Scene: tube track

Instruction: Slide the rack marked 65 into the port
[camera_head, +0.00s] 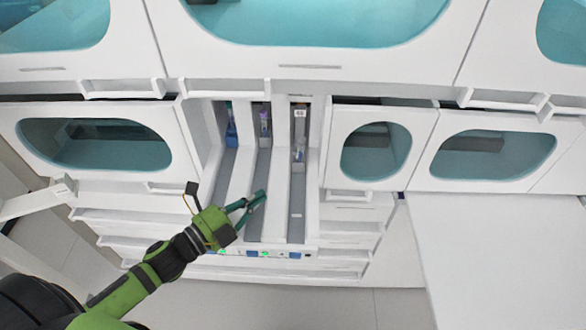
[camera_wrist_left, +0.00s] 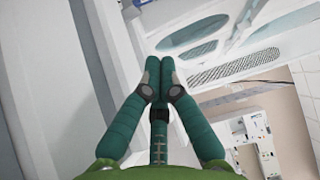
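In the head view, a narrow rack with a white label (camera_head: 299,113) stands at the back of the right lane. The label looks like 65, but the digits are small. The port appears as a recessed bay with three long grey lanes, and the right lane (camera_head: 297,205) is bare in front of the rack. My left gripper (camera_head: 263,196) is over the middle lane, in front of and left of the labelled rack and apart from it. Its green fingertips also show in the left wrist view (camera_wrist_left: 160,72), drawn together with nothing seen between them. My right gripper is out of view.
A blue-ended rack (camera_head: 231,130) is at the back of the left lane, and one with a purple item (camera_head: 265,122) in the middle lane. White walls divide the lanes. Windowed cabinet doors (camera_head: 376,150) flank the bay. A white counter (camera_head: 500,260) lies at the right.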

